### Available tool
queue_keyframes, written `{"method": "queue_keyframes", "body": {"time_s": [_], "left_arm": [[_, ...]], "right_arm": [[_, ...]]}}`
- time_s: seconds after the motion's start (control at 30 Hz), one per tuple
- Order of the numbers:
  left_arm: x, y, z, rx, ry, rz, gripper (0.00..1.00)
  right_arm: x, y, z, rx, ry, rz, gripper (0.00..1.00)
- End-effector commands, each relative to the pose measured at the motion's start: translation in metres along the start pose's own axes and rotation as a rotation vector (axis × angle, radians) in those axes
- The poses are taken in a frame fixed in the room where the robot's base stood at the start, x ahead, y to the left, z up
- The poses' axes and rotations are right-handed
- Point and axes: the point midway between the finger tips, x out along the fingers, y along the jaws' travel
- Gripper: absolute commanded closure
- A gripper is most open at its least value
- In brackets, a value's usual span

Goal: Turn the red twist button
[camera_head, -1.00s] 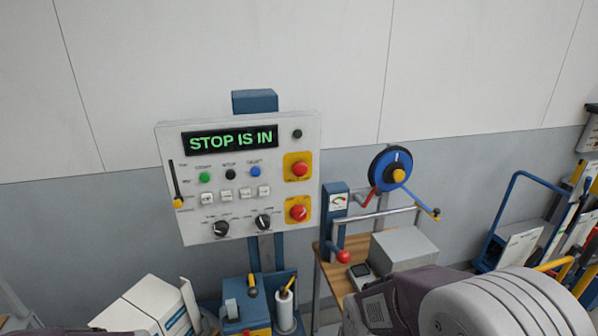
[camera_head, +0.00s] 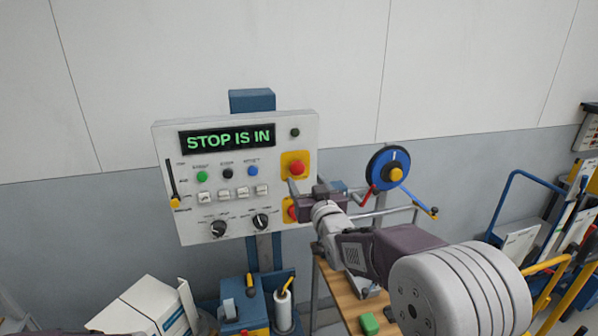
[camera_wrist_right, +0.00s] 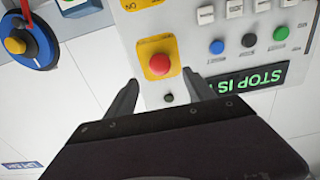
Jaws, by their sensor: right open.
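The white control panel (camera_head: 235,150) carries two red buttons on yellow plates at its right side. The upper red button (camera_head: 297,168) is in clear view; the lower red button (camera_head: 291,212) is partly hidden by my right gripper (camera_head: 306,184). I cannot tell by looks which one twists. The display (camera_head: 228,139) reads "STOP IS IN". In the right wrist view, which is upside down, the upper button (camera_wrist_right: 159,65) appears just beyond and between the open fingers of my right gripper (camera_wrist_right: 162,84). The fingers look empty. My left gripper is not in view.
Right of the panel stand a blue wheel (camera_head: 389,169) with a crank and a wooden table (camera_head: 348,302) with a green block (camera_head: 369,323). White boxes (camera_head: 150,304) stand at lower left. A lever (camera_head: 173,183) and knobs (camera_head: 261,221) share the panel.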

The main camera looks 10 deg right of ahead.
Motion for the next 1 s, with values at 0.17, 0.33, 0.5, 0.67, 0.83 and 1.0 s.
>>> {"method": "queue_keyframes", "body": {"time_s": [0.17, 0.33, 0.5, 0.67, 0.83, 1.0], "left_arm": [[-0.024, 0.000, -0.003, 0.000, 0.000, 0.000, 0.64], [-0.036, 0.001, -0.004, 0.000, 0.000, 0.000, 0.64], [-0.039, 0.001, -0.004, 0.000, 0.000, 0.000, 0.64], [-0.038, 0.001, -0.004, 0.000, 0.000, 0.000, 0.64], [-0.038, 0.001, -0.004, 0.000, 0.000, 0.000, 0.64], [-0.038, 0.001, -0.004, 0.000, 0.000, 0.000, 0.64]], "right_arm": [[0.038, 0.000, -0.004, 0.000, -0.005, 0.000, 0.38], [0.067, 0.000, -0.003, 0.000, -0.004, 0.000, 0.38], [0.080, 0.000, 0.000, 0.000, -0.003, 0.000, 0.38], [0.080, 0.000, 0.001, 0.000, -0.003, 0.000, 0.38], [0.080, 0.000, 0.001, 0.000, -0.003, 0.000, 0.68], [0.080, 0.000, 0.001, 0.001, -0.004, 0.000, 0.99]]}}
